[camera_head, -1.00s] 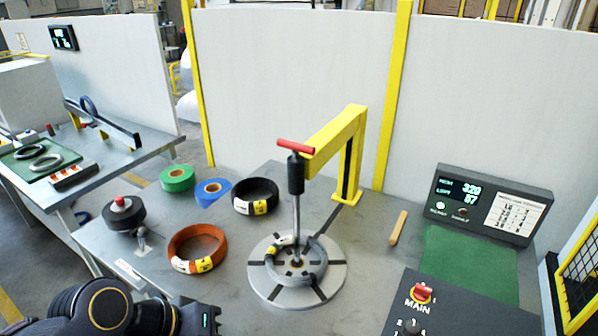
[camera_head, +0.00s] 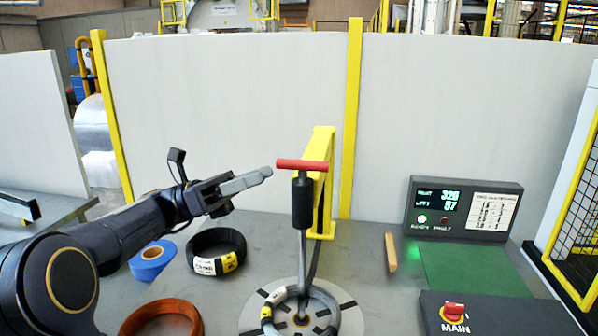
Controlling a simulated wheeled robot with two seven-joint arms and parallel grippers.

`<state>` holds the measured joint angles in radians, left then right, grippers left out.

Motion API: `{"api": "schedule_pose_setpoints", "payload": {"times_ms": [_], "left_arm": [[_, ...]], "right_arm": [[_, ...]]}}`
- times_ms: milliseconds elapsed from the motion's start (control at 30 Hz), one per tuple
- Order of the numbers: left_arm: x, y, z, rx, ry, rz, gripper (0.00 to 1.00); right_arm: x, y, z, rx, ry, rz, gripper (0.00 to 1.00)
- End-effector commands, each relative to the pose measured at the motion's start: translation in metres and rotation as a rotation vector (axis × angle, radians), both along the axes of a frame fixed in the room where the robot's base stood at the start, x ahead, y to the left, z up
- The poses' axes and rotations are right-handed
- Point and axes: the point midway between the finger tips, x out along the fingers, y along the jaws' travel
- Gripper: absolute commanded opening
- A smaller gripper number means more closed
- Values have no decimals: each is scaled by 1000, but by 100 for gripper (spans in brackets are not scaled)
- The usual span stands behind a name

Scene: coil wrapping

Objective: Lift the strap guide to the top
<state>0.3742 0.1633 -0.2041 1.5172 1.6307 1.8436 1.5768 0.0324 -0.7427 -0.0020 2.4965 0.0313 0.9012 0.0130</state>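What looks like the strap guide (camera_head: 302,203) is a black sleeve with a red crossbar handle (camera_head: 302,164) on top, upright on a thin grey rod. The rod stands over the round turntable (camera_head: 252,318), where a grey coil (camera_head: 328,308) lies around its foot. My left gripper (camera_head: 268,173) reaches in from the left at about handle height, with its grey fingertip just left of the red bar. No grip on the bar shows. The fingers are seen side-on, so their opening is unclear. My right gripper is out of view.
A yellow bracket (camera_head: 322,185) stands behind the guide. A black coil (camera_head: 216,250), blue tape roll (camera_head: 152,259) and orange coil (camera_head: 160,318) lie to the left. A wooden stick (camera_head: 390,252), display box (camera_head: 463,209) and switch panel (camera_head: 490,315) lie to the right.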

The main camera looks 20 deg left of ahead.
Motion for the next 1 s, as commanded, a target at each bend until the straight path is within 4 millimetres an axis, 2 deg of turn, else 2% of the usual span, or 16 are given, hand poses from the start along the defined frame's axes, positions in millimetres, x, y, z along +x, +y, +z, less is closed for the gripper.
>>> {"api": "schedule_pose_setpoints", "payload": {"times_ms": [400,600,833,1000], "left_arm": [[18,-55,25,1,-3,-3,38],[22,-65,28,2,-2,-1,38],[22,-66,29,2,-2,-1,38],[22,-66,29,2,-2,-1,16]], "right_arm": [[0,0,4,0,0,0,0],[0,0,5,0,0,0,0],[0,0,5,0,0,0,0],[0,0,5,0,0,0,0]]}}
